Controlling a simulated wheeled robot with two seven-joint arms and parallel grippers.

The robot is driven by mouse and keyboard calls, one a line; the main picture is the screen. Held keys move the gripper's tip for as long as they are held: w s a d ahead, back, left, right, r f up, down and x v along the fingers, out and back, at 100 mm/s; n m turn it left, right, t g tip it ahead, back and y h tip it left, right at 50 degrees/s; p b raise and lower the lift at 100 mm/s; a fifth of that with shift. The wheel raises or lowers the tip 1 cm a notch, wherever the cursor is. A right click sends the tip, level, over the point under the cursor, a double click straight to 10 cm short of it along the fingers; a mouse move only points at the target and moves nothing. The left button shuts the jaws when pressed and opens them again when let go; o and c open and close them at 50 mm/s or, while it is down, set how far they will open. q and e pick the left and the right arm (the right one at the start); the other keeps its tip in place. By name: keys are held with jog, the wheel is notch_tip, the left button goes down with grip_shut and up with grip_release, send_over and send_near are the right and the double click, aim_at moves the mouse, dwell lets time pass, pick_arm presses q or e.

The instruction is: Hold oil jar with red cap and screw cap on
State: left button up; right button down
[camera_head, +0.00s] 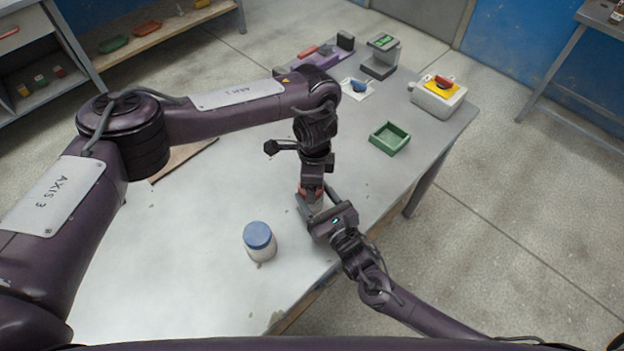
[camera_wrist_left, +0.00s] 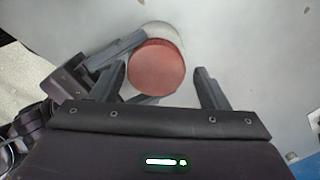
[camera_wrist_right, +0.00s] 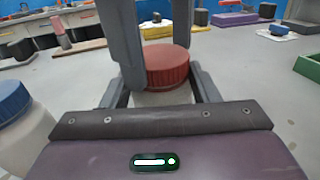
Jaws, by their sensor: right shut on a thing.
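The oil jar (camera_wrist_right: 163,98) stands upright on the table, pale-bodied, with the red cap (camera_wrist_right: 167,65) at its mouth. I cannot tell whether the cap is threaded. My right gripper (camera_head: 307,205) is shut on the jar's body from the side, below the cap. My left gripper (camera_head: 313,183) points down from above. In the left wrist view its fingers (camera_wrist_left: 160,82) are apart, either side of the red cap (camera_wrist_left: 156,68), with visible gaps. In the head view the grippers largely hide the jar and cap.
A blue-capped jar (camera_head: 259,242) stands close by, near the table's front edge. A green tray (camera_head: 390,138), a white box with a red and yellow top (camera_head: 437,97) and a grey device (camera_head: 380,62) are farther back. The table's left part is mostly clear.

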pick_arm(q)
jog(key=shift+s, duration=0.1)
jog(key=shift+r, duration=2.25)
jog(key=shift+c, duration=0.2)
jog(key=n, duration=0.1)
jog(key=r+n, duration=0.1)
jog(key=n, duration=0.2)
jog(key=shift+r+n, duration=0.4)
jog(key=n, duration=0.1)
jog(key=r+n, duration=0.1)
jog(key=n, duration=0.3)
jog(key=shift+s+d+r, duration=0.1)
jog(key=shift+r, duration=0.2)
jog(key=shift+f, duration=4)
